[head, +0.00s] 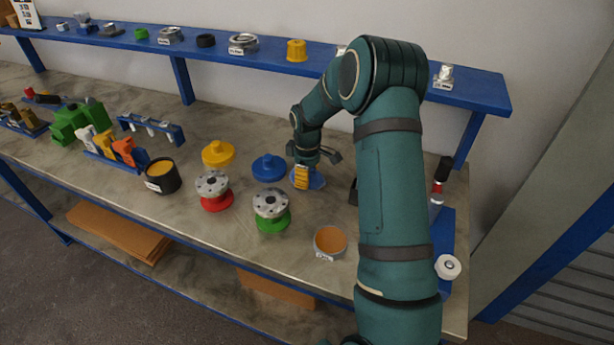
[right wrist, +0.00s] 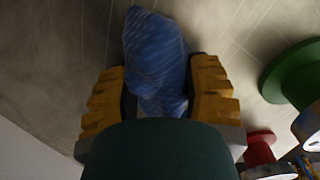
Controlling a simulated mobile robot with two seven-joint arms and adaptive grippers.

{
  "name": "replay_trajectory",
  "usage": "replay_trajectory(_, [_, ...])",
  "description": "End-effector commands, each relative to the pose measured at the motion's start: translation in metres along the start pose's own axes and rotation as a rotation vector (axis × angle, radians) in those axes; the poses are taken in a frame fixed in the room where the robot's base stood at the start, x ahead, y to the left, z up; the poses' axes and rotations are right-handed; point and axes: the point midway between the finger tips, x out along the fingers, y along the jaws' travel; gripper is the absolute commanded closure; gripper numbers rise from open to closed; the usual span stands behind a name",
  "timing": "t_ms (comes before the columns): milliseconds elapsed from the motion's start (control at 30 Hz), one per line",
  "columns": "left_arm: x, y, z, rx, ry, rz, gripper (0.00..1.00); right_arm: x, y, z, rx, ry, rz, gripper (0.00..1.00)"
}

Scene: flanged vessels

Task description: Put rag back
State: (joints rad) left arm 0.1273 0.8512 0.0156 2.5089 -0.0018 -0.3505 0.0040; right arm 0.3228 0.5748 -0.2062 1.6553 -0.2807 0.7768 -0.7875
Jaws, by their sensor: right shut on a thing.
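The blue rag (right wrist: 155,52) is pinched between the yellow-padded fingers of my right gripper (right wrist: 160,95) in the right wrist view. Its free end sticks out beyond the fingers, over the grey tabletop. In the head view the rag (head: 318,181) shows as a blue patch beside my right gripper (head: 303,178), low at the back middle of the bench. I cannot tell whether the rag touches the bench. My left gripper is not in view.
A blue lid (head: 268,167) and a yellow lid (head: 219,153) stand left of the gripper. Flanged vessels with a green base (head: 272,222) and a red base (head: 214,203) stand in front, near an orange-filled cup (head: 330,240). A blue shelf (head: 270,48) runs behind.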

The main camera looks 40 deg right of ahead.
Motion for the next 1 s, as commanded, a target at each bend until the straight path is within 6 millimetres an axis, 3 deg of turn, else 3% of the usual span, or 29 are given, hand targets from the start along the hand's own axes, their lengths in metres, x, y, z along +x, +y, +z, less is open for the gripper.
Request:
replay_trajectory(233, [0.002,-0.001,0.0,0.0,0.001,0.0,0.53,0.003,0.0,0.0,0.0,0.0,0.0,0.82])
replay_trajectory(267, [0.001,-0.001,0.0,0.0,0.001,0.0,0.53,0.002,0.0,0.0,0.0,0.0,0.0,0.36])
replay_trajectory(300, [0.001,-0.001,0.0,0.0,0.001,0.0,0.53,0.002,0.0,0.0,0.0,0.0,0.0,0.23])
replay_trajectory(733, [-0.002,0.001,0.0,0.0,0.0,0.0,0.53,-0.006,0.0,-0.001,0.0,0.001,0.001,0.23])
replay_trajectory(1000, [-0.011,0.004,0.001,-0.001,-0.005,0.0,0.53,-0.056,0.001,-0.001,-0.001,0.004,0.003,0.23])
